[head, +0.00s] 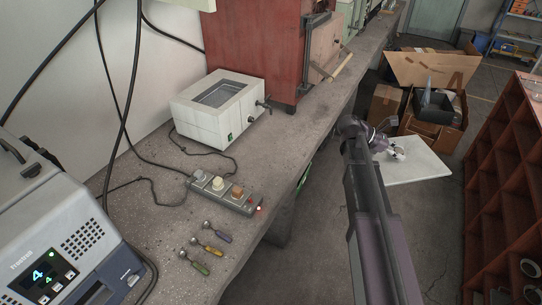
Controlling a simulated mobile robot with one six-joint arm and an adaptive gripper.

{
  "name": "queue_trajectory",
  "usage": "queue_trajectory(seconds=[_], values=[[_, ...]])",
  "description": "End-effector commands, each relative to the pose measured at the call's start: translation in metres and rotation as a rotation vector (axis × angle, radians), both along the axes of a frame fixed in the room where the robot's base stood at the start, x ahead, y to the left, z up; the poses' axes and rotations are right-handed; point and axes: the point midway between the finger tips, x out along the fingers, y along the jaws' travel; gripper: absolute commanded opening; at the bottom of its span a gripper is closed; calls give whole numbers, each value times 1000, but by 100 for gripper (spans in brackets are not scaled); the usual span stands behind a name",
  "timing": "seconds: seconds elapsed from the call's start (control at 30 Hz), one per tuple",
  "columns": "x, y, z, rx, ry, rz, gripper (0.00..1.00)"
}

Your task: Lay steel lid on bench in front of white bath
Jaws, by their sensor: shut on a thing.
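The white bath (206,125) stands on the concrete bench (180,215) against the wall, with its rectangular top opening uncovered. My gripper (398,154) is at the end of my arm, off the bench's right edge and above the floor. It is shut on the steel lid (425,170), a flat pale grey plate that looks roughly level. The lid is well to the right of the bath and apart from the bench. The fingertips are small in this view, and the exact grip on the lid is hard to make out.
In front of the bath are a power strip (225,194) and cables. Nearer lie three small tools with coloured handles (209,249). A device with a lit display (60,250) stands at left, a red cabinet (255,50) behind. Cardboard boxes (385,104) and a red rack (510,170) stand right.

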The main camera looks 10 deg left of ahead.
Motion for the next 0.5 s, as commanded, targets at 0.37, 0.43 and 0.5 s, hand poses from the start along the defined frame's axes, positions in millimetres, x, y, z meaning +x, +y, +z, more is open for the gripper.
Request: queue_trajectory(seconds=[0.37, 0.43, 0.5], values=[[-1, -10, 0, -1, 0, -12, 0], [-1, -10, 0, -1, 0, -12, 0], [-1, -10, 0, -1, 0, -13, 0]])
